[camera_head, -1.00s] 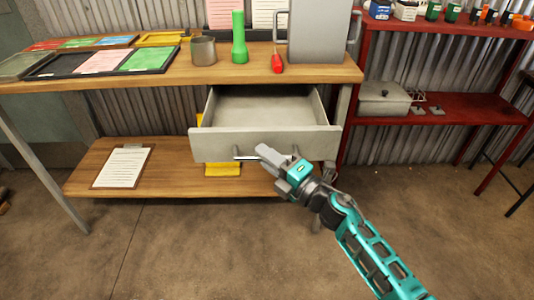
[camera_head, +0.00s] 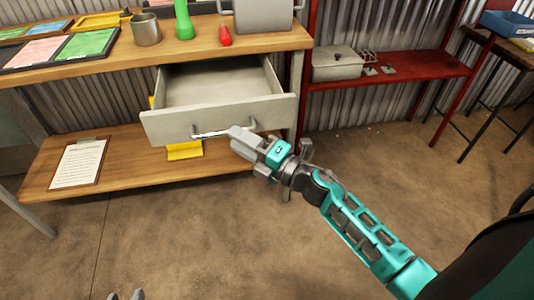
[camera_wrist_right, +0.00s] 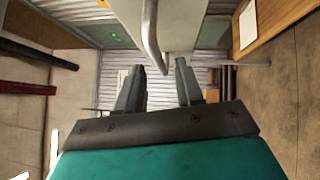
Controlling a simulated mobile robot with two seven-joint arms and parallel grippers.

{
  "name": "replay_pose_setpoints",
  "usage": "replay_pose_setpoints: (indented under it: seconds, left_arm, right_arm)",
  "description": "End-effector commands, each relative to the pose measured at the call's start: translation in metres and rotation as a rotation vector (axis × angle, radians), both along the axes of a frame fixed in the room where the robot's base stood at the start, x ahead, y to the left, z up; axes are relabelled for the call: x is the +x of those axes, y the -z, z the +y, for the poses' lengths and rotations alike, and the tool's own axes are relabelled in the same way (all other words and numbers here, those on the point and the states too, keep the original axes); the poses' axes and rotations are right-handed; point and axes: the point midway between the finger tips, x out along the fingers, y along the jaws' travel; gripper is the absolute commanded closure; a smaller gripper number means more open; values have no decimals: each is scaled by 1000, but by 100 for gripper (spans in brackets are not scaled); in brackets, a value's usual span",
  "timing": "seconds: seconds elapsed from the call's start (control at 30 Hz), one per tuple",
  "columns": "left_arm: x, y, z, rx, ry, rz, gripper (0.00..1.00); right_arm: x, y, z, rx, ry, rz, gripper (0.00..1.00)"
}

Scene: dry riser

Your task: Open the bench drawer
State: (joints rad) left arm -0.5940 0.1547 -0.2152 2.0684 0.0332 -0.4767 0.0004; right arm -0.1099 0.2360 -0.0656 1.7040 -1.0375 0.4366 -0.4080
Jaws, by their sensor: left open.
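The grey bench drawer (camera_head: 220,117) is pulled out from under the wooden bench top, and its inside looks empty. Its bar handle (camera_head: 206,134) is on the drawer front; in the right wrist view the handle (camera_wrist_right: 151,38) shows just ahead of the fingers, towards the gap between them. My right gripper (camera_head: 238,134) is at the handle and covers part of it. In the wrist view its fingers (camera_wrist_right: 157,85) are apart; I cannot tell whether they touch the bar. My left gripper (camera_head: 126,296) is open and only its tips show at the bottom edge, far from the drawer.
On the bench top (camera_head: 120,60) stand a metal cup (camera_head: 146,30), a green torch (camera_head: 184,20) and a red object (camera_head: 225,36). A clipboard (camera_head: 78,164) lies on the lower shelf (camera_head: 125,160). A red rack (camera_head: 400,72) stands to the right. The floor in front is clear.

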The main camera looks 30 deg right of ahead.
Motion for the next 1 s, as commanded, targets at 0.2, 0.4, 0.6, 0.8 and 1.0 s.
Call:
replay_pose_setpoints:
  seconds: [0.2,0.4,0.6,0.8,1.0]
  left_arm:
    - [0,0,0,2,1,1,57]
    - [0,0,0,1,1,1,57]
    - [0,0,0,0,0,1,57]
    - [0,0,-1,-4,-3,1,57]
    - [0,-1,-2,-9,-7,0,57]
  right_arm:
    - [-42,7,-23,-2,1,3,64]
    - [-65,10,-37,0,0,1,64]
    - [-72,11,-41,-2,0,-1,64]
    - [-72,11,-41,-2,0,-1,64]
    - [-72,11,-41,-2,0,-1,64]
